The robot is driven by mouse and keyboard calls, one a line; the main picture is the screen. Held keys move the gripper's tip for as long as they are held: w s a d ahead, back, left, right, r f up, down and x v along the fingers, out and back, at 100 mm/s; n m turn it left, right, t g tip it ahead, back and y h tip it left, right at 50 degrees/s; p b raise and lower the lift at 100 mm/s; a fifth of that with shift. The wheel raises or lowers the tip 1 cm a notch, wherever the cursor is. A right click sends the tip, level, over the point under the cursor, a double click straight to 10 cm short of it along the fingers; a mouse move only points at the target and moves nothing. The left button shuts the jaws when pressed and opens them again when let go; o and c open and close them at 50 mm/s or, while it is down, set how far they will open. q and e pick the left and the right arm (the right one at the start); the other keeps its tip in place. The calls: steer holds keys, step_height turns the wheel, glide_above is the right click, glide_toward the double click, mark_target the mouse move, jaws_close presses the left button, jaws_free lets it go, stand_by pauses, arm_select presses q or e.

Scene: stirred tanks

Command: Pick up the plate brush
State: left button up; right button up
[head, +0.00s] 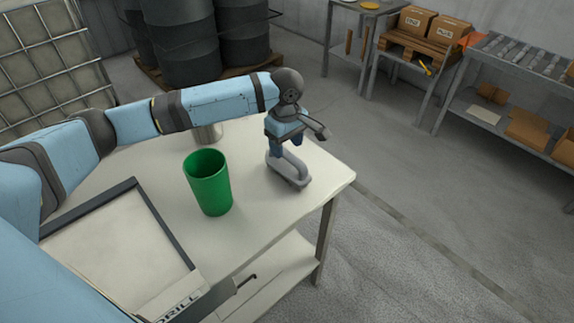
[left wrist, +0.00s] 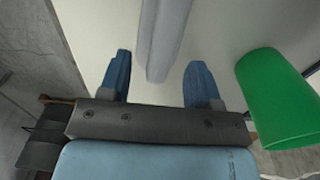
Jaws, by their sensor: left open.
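In the left wrist view the brush's grey handle (left wrist: 163,30) shows between the two blue fingers of the open gripper (left wrist: 160,66). Gaps show on both sides of the handle. I cannot tell whether a finger touches it. My right gripper is not in view.
A green cup (head: 208,183) stands left of the brush; it is close beside one finger in the left wrist view (left wrist: 275,95). A dark-framed tray (head: 128,245) marked DRILL is front left. The table edge is close right.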

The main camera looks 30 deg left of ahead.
mark_target(287, 153)
arm_select(q)
steer(key=f, duration=0.3)
steer(key=shift+s+d+f, duration=0.15)
steer(key=shift+d+f, duration=0.05)
steer(key=shift+f, duration=0.2)
steer(key=c, duration=1.1)
steer(key=shift+o, duration=0.2)
steer(key=shift+r, duration=0.15)
step_height(287, 153, up, 20)
steer(key=p, duration=0.1)
